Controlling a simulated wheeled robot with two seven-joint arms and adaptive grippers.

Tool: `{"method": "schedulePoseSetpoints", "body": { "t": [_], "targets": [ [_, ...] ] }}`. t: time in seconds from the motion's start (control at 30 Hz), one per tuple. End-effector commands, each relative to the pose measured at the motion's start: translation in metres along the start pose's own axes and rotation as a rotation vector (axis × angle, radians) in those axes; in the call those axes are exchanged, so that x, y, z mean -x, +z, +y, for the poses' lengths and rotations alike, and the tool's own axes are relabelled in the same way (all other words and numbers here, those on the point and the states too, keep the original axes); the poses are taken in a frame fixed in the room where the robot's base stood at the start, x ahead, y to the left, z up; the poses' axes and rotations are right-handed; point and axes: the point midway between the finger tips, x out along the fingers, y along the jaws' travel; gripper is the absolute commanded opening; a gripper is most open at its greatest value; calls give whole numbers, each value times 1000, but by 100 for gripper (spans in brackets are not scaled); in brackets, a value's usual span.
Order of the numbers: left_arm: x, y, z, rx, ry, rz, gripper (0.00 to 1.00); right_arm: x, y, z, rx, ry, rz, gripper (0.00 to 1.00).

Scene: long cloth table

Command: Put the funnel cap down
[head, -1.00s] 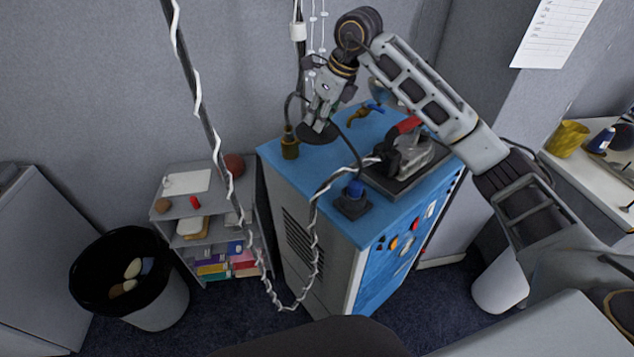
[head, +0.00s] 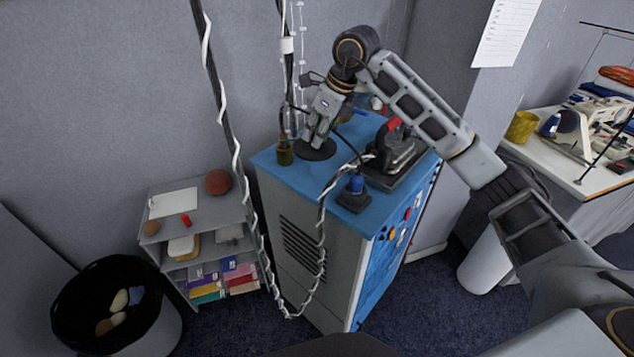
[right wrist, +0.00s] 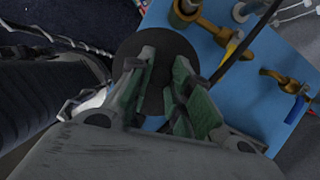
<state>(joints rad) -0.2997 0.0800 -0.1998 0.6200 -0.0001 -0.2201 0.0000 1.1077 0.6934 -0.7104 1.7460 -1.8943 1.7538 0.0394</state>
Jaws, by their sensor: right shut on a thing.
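The funnel cap, a flat dark disc (head: 317,151), is at the blue top (head: 292,177) of the machine, near its back left. It also shows in the right wrist view (right wrist: 157,55), between and beyond the fingers. My right gripper (head: 318,143) comes down over the disc from above and is shut on it. My left gripper is not in view.
A brass fitting (head: 284,153) stands just left of the disc. A dark cable runs close to the right gripper. Bare blue surface lies in front of the disc.

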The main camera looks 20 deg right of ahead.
Motion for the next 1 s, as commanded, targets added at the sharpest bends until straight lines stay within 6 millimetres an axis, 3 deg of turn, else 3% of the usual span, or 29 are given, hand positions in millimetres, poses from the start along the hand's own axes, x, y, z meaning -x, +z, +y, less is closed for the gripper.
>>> {"method": "schedulePoseSetpoints", "body": {
  "t": [1.0],
  "targets": [
    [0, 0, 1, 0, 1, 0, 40, -2, -3, -1, 55, 24, 1, 0]
  ]
}}
